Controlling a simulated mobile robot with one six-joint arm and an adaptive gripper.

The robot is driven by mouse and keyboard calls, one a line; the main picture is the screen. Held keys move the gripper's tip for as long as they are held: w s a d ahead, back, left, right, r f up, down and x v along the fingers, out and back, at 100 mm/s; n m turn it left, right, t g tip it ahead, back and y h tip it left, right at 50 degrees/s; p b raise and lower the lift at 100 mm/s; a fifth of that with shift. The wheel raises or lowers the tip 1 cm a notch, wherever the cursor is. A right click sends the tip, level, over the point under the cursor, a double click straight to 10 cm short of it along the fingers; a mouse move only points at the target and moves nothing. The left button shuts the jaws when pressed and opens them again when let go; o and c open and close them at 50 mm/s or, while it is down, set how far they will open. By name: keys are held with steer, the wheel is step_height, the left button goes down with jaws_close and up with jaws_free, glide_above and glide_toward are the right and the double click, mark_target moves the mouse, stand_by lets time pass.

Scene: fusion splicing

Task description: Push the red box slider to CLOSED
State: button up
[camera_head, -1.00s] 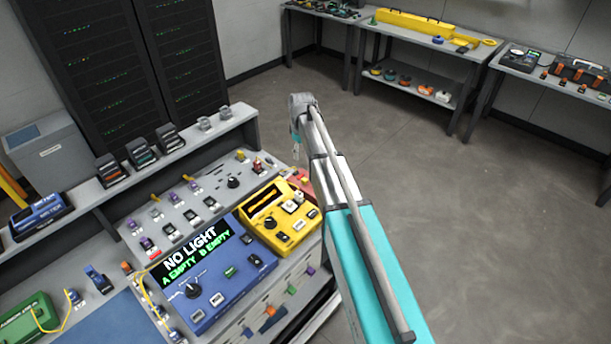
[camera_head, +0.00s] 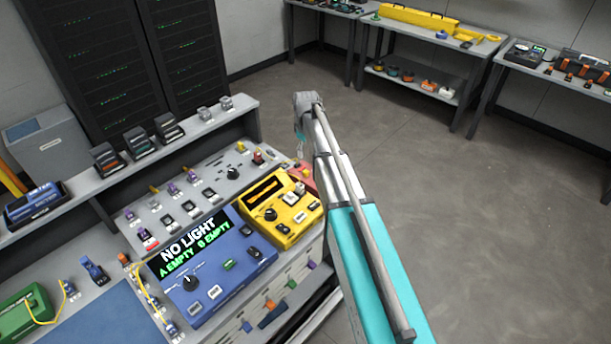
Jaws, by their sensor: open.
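A red box (camera_head: 306,180) sits at the right end of the console, just right of the yellow instrument. Only part of it shows; my arm covers its right side. Its slider and any CLOSED marking cannot be made out. My arm rises from the bottom right to a grey joint above the red box. A thin light part hangs beside the arm under that joint. My gripper is hidden behind my arm, so its fingertips and their distance from the red box cannot be seen.
The yellow instrument (camera_head: 281,207) and a blue meter (camera_head: 225,275) reading "NO LIGHT, A EMPTY B EMPTY" stand on the console. A shelf (camera_head: 170,150) with small devices runs behind. Fibre cables loop at the left. Open floor (camera_head: 480,220) lies right of my arm.

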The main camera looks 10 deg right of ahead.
mark_target(306, 171)
steer(key=shift+f+b, duration=4.9)
steer(key=shift+f, duration=0.25)
jaws_close()
